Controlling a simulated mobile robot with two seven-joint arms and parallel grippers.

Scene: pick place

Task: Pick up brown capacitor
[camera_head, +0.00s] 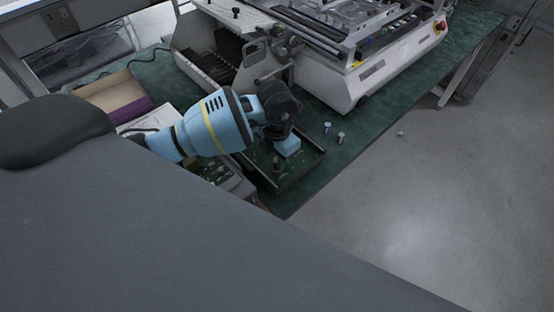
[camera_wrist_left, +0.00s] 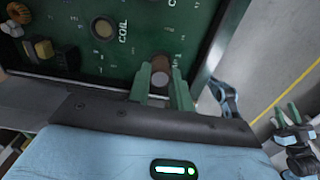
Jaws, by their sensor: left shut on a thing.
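The brown capacitor (camera_wrist_left: 160,72) is a short brown cylinder with a grey end, between the two green fingers of my left gripper (camera_wrist_left: 162,88) in the left wrist view. The gripper is shut on it. It is over the green circuit board (camera_wrist_left: 110,60), near the printed word COIL; I cannot tell whether it touches the board. In the head view my left gripper (camera_head: 280,158) is low over the board in a dark tray, and its fingers are hard to see. My right gripper (camera_wrist_left: 287,116) shows at the right of the wrist view, fingers apart and empty.
Two small cylinders, one bluish (camera_head: 327,127) and one grey (camera_head: 340,138), stand on the green mat (camera_head: 370,125) right of the tray. A large white machine (camera_head: 345,85) stands behind. An open cardboard box (camera_head: 118,95) is at the left.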

